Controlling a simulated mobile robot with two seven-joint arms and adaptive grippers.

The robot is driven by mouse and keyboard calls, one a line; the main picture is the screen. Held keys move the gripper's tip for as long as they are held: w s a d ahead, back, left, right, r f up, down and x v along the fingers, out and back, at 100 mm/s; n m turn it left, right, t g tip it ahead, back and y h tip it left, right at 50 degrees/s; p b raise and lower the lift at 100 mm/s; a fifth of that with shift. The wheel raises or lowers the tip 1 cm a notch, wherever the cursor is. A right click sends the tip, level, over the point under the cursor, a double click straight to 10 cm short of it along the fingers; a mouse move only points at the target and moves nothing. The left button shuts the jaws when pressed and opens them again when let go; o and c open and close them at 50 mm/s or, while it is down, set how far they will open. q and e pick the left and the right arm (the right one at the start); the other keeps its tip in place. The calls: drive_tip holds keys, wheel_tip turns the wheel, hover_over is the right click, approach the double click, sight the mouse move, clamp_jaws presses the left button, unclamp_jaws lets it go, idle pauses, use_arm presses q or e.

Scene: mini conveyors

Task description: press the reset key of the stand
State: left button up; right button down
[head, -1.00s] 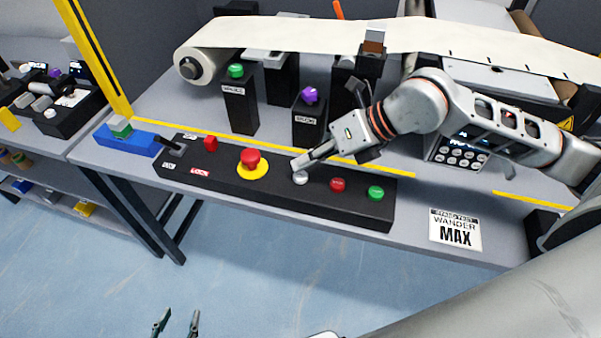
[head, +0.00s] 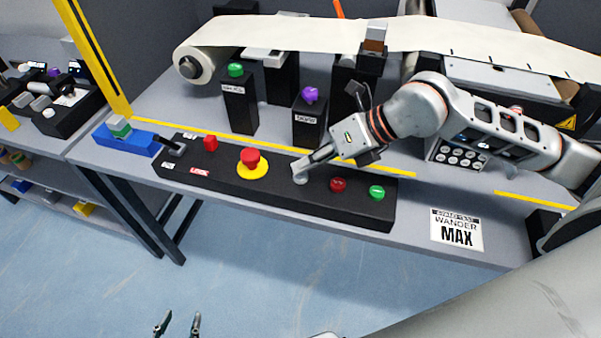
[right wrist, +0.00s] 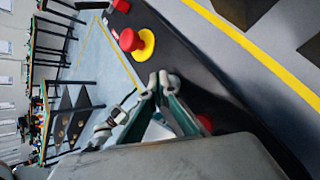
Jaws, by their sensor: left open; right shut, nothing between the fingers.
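The black control stand (head: 235,187) lies along the front of the table. A grey-white round key (head: 300,179) sits on it between the red mushroom button (head: 250,160) on a yellow disc and a small red button (head: 338,185). No readable label shows which key is the reset key. My right gripper (head: 299,167) is shut and empty, its tips at the grey-white key, seemingly touching it. In the right wrist view the shut fingertips (right wrist: 158,79) hide most of that spot; the mushroom button (right wrist: 130,40) shows beyond. My left gripper (head: 177,325) is open, low over the floor.
A green button (head: 376,192) is at the stand's right end. A red switch (head: 210,143) and a lever (head: 168,143) are at its left. Black posts with a green knob (head: 235,70) and a purple knob (head: 309,95) stand behind, before the conveyor belt (head: 290,35).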

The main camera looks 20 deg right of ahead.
sight(305, 175)
use_arm(q)
drive_tip(key=shift+s+f, duration=0.15)
drive_tip(key=shift+f, duration=0.15)
use_arm(e)
drive_tip(key=shift+f, duration=0.45)
idle(0.5)
use_arm(q)
drive_tip(key=shift+r, duration=0.1)
drive_tip(key=shift+w+r+p, duration=0.35)
drive_tip(key=shift+r+p, duration=0.05)
drive_tip(key=shift+r, duration=0.4)
use_arm(e)
drive_tip(key=shift+r, duration=0.9)
drive_tip(key=shift+r+p, duration=1.6)
drive_tip(key=shift+r, duration=0.95)
use_arm(q)
drive_tip(key=shift+t, duration=0.3)
drive_tip(key=r, duration=0.2)
drive_tip(key=w+r, duration=0.1)
drive_tip(key=r, duration=0.1)
drive_tip(key=shift+w+r, duration=0.2)
use_arm(e)
drive_tip(key=shift+f, duration=0.1)
